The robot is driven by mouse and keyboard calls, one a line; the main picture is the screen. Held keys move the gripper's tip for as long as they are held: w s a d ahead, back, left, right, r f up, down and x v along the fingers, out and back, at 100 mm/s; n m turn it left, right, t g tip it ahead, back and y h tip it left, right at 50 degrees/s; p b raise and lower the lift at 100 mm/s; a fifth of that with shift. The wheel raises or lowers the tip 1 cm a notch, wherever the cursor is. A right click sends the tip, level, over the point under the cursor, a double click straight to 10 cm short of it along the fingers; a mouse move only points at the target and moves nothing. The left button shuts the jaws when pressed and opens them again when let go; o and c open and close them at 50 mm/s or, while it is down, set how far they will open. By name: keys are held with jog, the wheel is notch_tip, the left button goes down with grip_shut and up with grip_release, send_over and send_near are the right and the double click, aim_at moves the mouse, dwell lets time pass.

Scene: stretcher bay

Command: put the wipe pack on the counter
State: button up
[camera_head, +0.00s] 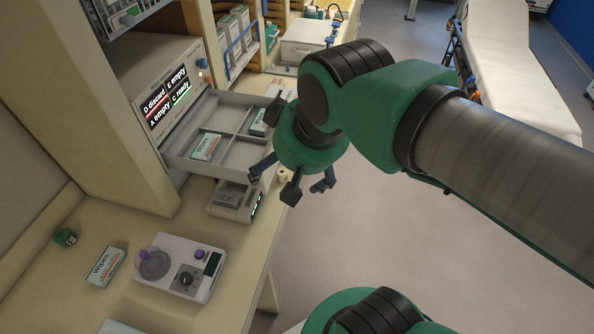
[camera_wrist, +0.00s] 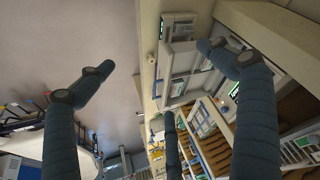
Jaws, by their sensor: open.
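A white and teal pack marked "Wipes" (camera_head: 105,268) lies on the counter (camera_head: 70,300) at the lower left. A similar pack (camera_head: 206,147) lies in the left part of the pulled-out divided grey drawer (camera_head: 190,168). Another pack (camera_head: 258,123) is in its far right part, partly behind my wrist; I cannot read its label. My gripper (camera_head: 289,185) is open and looks empty, with spread fingers pointing down, near the drawer's right front corner. In the wrist view my fingers (camera_wrist: 152,62) are wide apart with nothing between them, and the drawer (camera_wrist: 180,68) shows beyond.
A white device with a round pan and dial (camera_head: 180,268) stands on the counter, right of the wipes. A small green item (camera_head: 65,237) is near the wall. A small unit (camera_head: 232,200) sits below the drawer. A lit status panel (camera_head: 168,98) stands behind.

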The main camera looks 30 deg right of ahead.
jog(key=shift+s+d+f, duration=0.2)
jog(key=shift+s+d, duration=0.05)
jog(key=shift+s, duration=0.25)
jog(key=shift+s+d+f, duration=0.15)
jog(key=shift+s+d, duration=0.1)
jog(key=shift+s, duration=0.2)
notch_tip(320, 180, down, 7)
jog(key=b, duration=0.7)
jog(key=shift+f, duration=0.1)
dwell(0.7)
